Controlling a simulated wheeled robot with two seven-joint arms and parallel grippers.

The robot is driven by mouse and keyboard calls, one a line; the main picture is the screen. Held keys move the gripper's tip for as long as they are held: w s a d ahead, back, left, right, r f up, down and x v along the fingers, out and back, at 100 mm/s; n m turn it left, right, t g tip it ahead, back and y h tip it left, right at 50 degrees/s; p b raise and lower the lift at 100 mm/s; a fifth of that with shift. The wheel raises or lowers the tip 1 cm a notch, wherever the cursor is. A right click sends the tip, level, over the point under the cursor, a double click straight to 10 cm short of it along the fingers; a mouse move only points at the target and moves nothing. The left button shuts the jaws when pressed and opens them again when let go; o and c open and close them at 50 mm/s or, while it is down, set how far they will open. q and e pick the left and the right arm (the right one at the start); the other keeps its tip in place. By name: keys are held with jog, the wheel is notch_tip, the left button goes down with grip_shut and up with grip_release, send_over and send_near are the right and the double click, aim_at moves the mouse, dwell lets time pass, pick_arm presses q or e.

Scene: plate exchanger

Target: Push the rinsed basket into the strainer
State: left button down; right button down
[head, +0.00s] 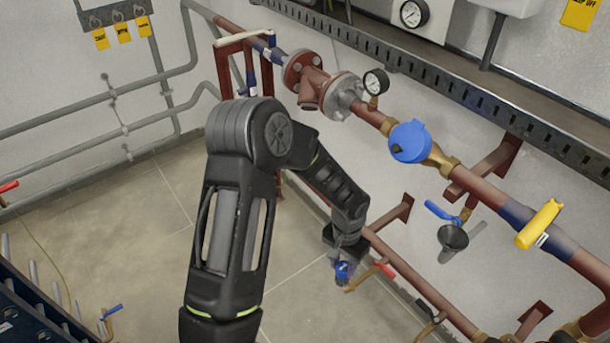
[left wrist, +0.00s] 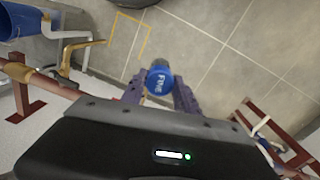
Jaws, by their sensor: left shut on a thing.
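My left gripper (head: 343,266) hangs low over the floor in the head view, in front of the lower red pipe. In the left wrist view its two fingers (left wrist: 158,92) stand on either side of a blue round-ended piece with white lettering, apparently the basket (left wrist: 159,78), and are shut on it. It shows as a small blue spot in the head view (head: 342,271). The rest of it is hidden. The strainer appears to be the red-brown angled body (head: 314,88) between flanges on the upper pipe, up and left of my gripper. My right gripper is out of view.
A pressure gauge (head: 375,82) and a blue-lidded meter (head: 409,142) sit on the upper pipe. A red-handled valve (head: 384,270) is close beside my left gripper. A blue-handled valve (head: 441,211) juts out at right. A yellow outline (left wrist: 133,18) marks the tiled floor.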

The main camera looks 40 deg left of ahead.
pick_arm(q)
jog(key=s+a+f+m+g+h+b, duration=0.15)
jog(key=s+a+f+m+g, duration=0.3)
jog(key=a, duration=0.45)
jog(key=s+a+f+m+g+b, duration=0.1)
jog(key=s+a+f+m+b, duration=0.2)
jog(key=s+a+f, duration=0.55)
jog(key=w+a+r+m+g+y+b, duration=0.2)
jog(key=a+r+m+y+b, duration=0.25)
jog(key=a+m+y, duration=1.1)
jog(key=w+a+r+m+t+y+b, duration=0.1)
jog(key=w+r+m+t+y+b, duration=0.15)
jog(key=w+r+m+t, duration=0.55)
jog(key=w+a+r+m+t+y+b, duration=0.2)
jog(key=m+t+y, duration=0.25)
jog(key=t, duration=0.85)
jog(key=w+d+r+m+t+h+b, duration=0.2)
jog(key=w+d+r+t+h, duration=0.1)
jog(key=w+d, duration=0.3)
jog(key=w+d+r+m+t+h+b, duration=0.1)
jog(key=w+d+r+m+t+h, duration=0.2)
jog(key=w+d+t, duration=0.3)
jog(key=w+d+r+h, duration=0.1)
jog(key=w, duration=0.2)
jog(key=shift+w+d+r+b, duration=0.15)
jog(key=shift+r+b, duration=0.15)
jog(key=shift+b, duration=0.05)
